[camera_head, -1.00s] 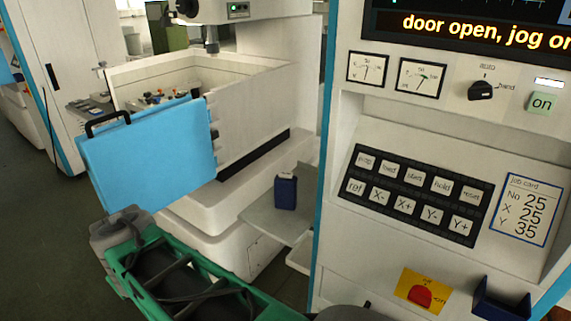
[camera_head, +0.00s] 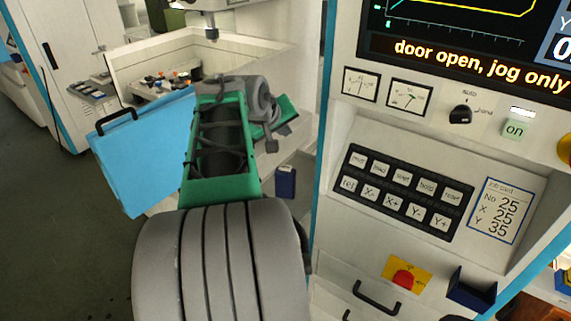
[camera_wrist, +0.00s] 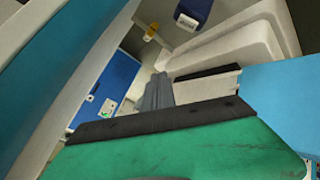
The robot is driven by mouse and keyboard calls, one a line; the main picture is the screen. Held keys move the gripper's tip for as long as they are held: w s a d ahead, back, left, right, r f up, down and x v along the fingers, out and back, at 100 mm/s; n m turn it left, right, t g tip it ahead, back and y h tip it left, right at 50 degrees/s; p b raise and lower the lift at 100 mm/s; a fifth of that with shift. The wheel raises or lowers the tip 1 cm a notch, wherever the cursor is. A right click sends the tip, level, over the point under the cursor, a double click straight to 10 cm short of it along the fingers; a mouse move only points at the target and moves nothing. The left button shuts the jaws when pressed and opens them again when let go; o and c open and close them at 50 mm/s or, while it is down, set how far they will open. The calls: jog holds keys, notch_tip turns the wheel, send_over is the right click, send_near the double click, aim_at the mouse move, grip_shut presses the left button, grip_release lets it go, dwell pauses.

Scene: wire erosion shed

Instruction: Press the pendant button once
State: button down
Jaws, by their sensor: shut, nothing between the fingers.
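A small dark blue box with a pale top (camera_head: 286,184), which looks like the pendant, stands on a light ledge between the machine and the console. It also shows at the top of the wrist view (camera_wrist: 194,10); I cannot make out a button on it. My gripper is at the end of the raised green and grey arm, above and left of this box in the head view, apart from it. In the wrist view, my gripper (camera_wrist: 156,80) shows as grey shut fingers beyond the dark edge of my green hand. Nothing is held.
The console has a key panel (camera_head: 404,192), a lit "on" button (camera_head: 515,130), a red switch on yellow (camera_head: 406,275) and a dark blue holder (camera_head: 471,290). Its screen reads "door open, jog only". A light blue door (camera_head: 140,155) stands left of my arm. Floor is clear at left.

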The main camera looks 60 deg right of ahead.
aim_at(284, 169)
jog(key=shift+f, duration=0.1)
notch_tip(284, 169, down, 9)
jog(key=b, duration=0.6)
dwell(1.8)
jog(key=shift+f+b, duration=0.25)
jog(key=shift+b, duration=0.35)
jog(key=shift+f+b, duration=0.35)
jog(key=shift+f, duration=0.1)
jog(key=shift+r, duration=0.15)
dwell(0.4)
jog(key=shift+r+p, duration=0.6)
jog(key=shift+r, duration=0.1)
